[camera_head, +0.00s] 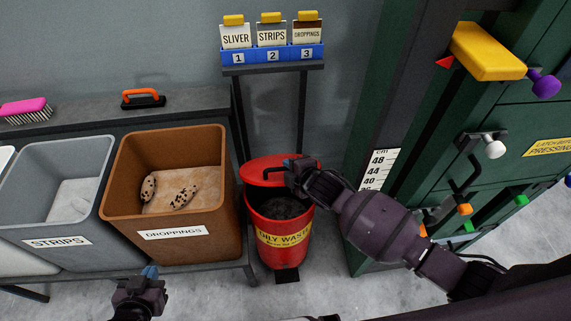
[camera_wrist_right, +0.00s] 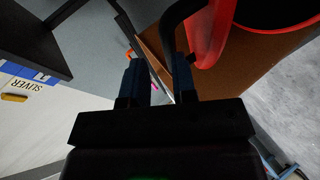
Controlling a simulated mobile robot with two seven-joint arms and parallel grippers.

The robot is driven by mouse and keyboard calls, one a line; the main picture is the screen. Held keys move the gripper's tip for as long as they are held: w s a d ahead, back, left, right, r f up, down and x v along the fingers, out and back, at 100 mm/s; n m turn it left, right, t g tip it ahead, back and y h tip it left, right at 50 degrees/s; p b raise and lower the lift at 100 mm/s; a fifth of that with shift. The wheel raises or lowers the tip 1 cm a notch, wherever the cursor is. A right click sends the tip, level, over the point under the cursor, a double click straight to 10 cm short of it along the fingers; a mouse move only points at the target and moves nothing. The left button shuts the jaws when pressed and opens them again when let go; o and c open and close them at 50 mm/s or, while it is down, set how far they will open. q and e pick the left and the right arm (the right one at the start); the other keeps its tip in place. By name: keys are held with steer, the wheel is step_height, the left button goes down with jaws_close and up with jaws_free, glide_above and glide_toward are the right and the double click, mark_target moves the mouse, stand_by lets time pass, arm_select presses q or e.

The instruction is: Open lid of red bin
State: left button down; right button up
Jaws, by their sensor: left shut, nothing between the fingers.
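My left gripper (camera_head: 150,272) is shut and empty at the bottom, below the brown bin.
A brown droppings bin (camera_head: 225,190) with speckled pieces and a grey strips bin (camera_head: 95,225) stand left of the red bin. A stand with a blue card rack (camera_head: 273,54) is behind it. A green machine (camera_head: 400,110) with levers is on the right.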

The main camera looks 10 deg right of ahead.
arm_select(q)
steer(key=shift+w+r, duration=0.25)
steer(key=shift+r, duration=0.15)
arm_select(e)
steer(key=v, duration=0.3)
steer(key=shift+s+d, duration=0.1)
steer(key=shift+s, duration=0.05)
arm_select(q)
steer(key=shift+s, duration=0.15)
